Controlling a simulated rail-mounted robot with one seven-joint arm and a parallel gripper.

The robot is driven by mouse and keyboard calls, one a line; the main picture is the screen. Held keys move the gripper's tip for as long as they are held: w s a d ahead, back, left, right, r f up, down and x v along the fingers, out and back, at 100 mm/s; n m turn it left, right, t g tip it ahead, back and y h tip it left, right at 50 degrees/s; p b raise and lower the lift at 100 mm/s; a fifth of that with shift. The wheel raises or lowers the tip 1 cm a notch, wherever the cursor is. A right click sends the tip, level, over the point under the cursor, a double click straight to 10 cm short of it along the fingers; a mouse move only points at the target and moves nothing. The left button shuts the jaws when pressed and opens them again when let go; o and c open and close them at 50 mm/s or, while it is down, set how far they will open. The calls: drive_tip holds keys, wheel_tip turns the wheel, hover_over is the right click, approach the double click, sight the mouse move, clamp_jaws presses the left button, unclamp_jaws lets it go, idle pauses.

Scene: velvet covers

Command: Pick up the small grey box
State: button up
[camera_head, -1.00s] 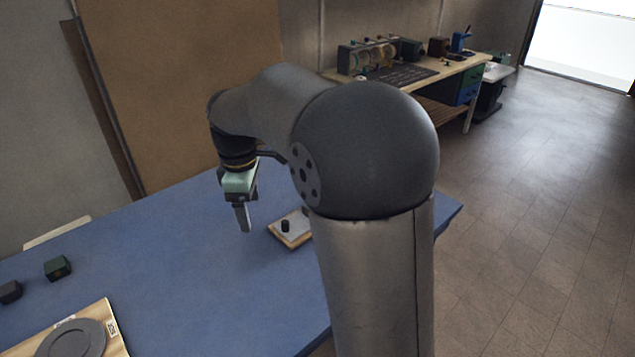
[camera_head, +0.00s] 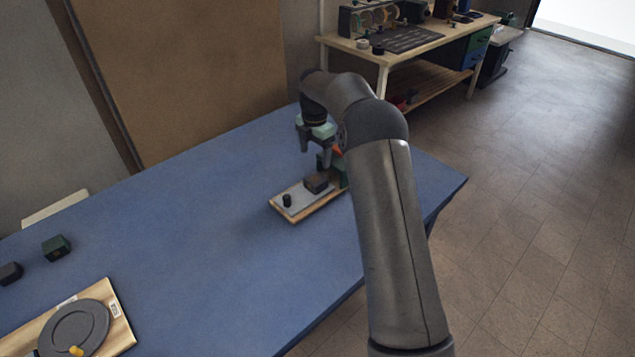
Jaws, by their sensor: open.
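A small dark grey box (camera_head: 10,273) sits on the blue table (camera_head: 200,240) at the far left edge of the view. A small dark brownish-grey box (camera_head: 317,182) rests on a wooden board with a pale plate (camera_head: 300,200); I cannot tell for sure which is the task's box. My gripper (camera_head: 316,158) is open, points down and is empty. It is above the table just behind the board, close to the brownish-grey box and far from the left one. My arm hides part of the area right of the board.
A short black knob (camera_head: 287,200) stands on the board's left end. Green and red objects (camera_head: 337,168) stand close to my gripper, partly hidden. A dark green box (camera_head: 56,248) and a board with a grey disc (camera_head: 75,330) are at left. The middle of the table is clear.

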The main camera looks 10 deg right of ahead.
sight(316, 179)
wheel_tip(316, 179, down, 4)
drive_tip(key=f+p, duration=0.1)
drive_tip(key=f, duration=0.1)
drive_tip(key=s+f, duration=0.1)
drive_tip(key=f, duration=0.1)
drive_tip(key=shift+f+p, duration=0.1)
drive_tip(key=shift+p, duration=0.25)
drive_tip(key=shift+w+f, duration=0.1)
drive_tip(key=shift+f, duration=0.35)
drive_tip(key=c, duration=1.2)
drive_tip(key=shift+o, duration=0.2)
